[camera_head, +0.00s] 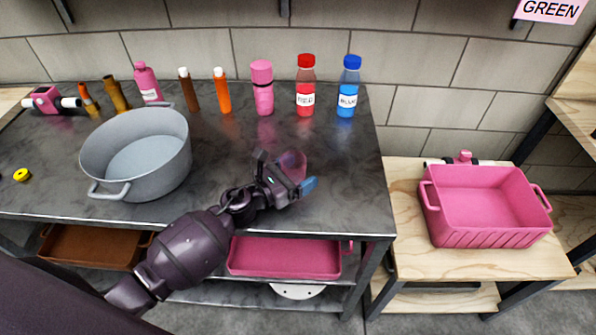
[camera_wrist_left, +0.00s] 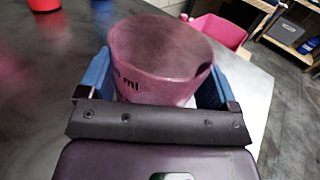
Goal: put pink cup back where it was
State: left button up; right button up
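The pink cup (camera_wrist_left: 160,62) is between the two blue fingers of my left gripper (camera_wrist_left: 155,80) in the left wrist view. Dark "ml" lettering shows on its side. The fingers touch or nearly touch the cup on both sides. In the head view the cup (camera_head: 293,163) shows behind my left gripper (camera_head: 290,178), over the right part of the dark table (camera_head: 235,145). Whether the cup rests on the table or is lifted cannot be told. My right gripper is not in view.
A grey pot (camera_head: 140,150) stands at the left. Along the back stand a pink bottle (camera_head: 263,90), a red bottle (camera_head: 305,88), a blue bottle (camera_head: 348,88) and several smaller items. A pink crate (camera_head: 484,235) sits on a wooden stand at the right.

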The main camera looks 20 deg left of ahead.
pick_arm(q)
jog(key=shift+r, duration=0.3)
jog(key=v, duration=1.2)
jog(key=shift+f+b, duration=0.1)
jog(key=shift+b, duration=0.25)
